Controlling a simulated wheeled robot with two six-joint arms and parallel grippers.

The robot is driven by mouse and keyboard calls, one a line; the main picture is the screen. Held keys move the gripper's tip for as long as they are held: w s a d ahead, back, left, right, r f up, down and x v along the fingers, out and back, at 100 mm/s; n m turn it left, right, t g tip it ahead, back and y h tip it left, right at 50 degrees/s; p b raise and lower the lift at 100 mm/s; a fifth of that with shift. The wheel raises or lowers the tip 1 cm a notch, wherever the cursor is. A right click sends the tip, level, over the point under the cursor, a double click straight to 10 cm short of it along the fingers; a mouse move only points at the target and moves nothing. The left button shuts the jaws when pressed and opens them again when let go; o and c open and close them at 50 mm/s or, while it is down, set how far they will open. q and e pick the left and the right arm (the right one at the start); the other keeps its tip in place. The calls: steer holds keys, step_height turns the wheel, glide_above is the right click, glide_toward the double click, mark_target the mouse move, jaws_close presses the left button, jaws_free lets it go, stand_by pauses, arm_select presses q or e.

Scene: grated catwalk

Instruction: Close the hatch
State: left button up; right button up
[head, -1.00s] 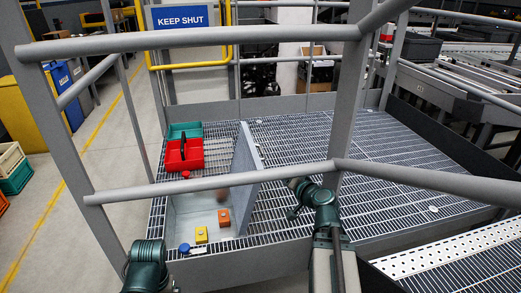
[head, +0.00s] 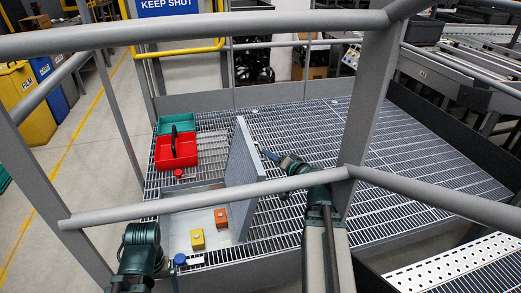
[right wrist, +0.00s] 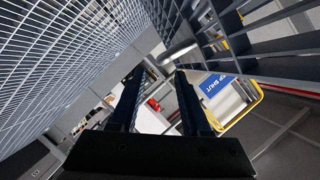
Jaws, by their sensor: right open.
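The hatch (head: 243,165) is a grey panel standing up on edge, open, on the right side of a rectangular opening in the grated deck. The opening's pale recess (head: 180,228) shows to its left, partly behind the rail. My right gripper (head: 268,155) is just right of the hatch, low over the grating, small in the head view. In the right wrist view its two dark fingers (right wrist: 158,78) are apart with nothing between them. Whether it touches the hatch I cannot tell. My left arm shows at the lower left; its gripper is out of sight.
A yellow block (head: 197,239) and an orange block (head: 220,218) are in the recess. A red caddy (head: 176,152), a teal bin (head: 168,126), a red knob (head: 178,173) and a blue knob (head: 180,259) are around it. Grey rails (head: 200,200) cross in front.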

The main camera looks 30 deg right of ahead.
mark_target(261, 149)
steer(key=b+x, duration=0.2)
steer(key=x, duration=0.5)
steer(key=shift+w+f, duration=0.1)
steer(key=shift+w, duration=0.15)
steer(key=shift+c, duration=0.2)
jaws_close()
stand_by(1.0)
